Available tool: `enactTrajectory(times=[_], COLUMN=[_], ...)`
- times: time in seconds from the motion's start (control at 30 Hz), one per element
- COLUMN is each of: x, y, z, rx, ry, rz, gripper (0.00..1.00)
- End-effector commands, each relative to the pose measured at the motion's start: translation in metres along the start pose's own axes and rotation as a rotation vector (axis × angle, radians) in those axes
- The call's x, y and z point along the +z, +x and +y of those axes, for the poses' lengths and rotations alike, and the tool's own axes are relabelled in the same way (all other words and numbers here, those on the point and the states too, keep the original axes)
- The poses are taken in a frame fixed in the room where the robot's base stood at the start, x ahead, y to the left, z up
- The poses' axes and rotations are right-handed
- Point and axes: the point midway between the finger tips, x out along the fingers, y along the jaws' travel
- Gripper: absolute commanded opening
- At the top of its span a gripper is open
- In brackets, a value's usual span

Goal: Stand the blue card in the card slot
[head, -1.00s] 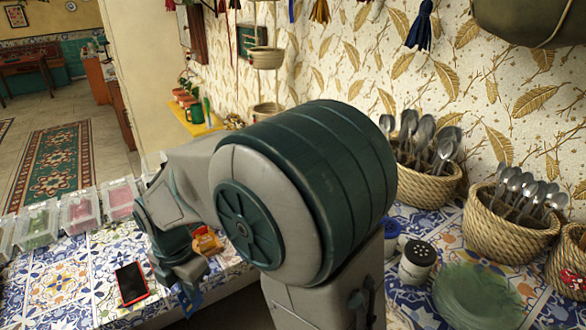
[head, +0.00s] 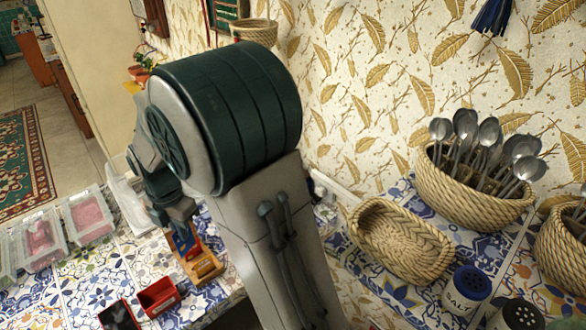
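My gripper (head: 178,217) is at the left of the head view, pointing down over the tiled counter, partly hidden by my arm. A small strip of the blue card (head: 184,239) shows just below its fingers, and the gripper seems shut on it. A wooden holder (head: 206,268) with a red part stands on the counter directly below and to the right of the card. It may be the card slot; its openings are too small to make out. I cannot tell whether the card touches it.
A small red open box (head: 158,296) and a dark, red-edged object (head: 118,316) are in front of the holder. Clear boxes (head: 88,217) line the counter's left. An empty basket (head: 400,240), a spoon basket (head: 470,190) and a salt shaker (head: 463,289) are at right.

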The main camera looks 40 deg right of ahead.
Motion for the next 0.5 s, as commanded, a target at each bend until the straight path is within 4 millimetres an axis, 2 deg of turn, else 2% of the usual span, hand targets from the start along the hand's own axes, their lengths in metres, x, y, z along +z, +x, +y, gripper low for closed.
enactTrajectory(times=[0.03, 0.17, 0.27, 0.4, 0.5], x=[0.028, 0.091, 0.139, 0.204, 0.245], y=[-0.003, 0.001, 0.004, 0.012, 0.018], z=[-0.002, -0.010, -0.023, -0.053, -0.079], rx=[-0.003, -0.004, -0.004, -0.004, -0.003], ry=[0.042, 0.117, 0.175, 0.253, 0.305], rz=[0.000, 0.000, 0.000, 0.001, 0.001], gripper=[0.00, 0.00, 0.00, 0.00, 0.00])
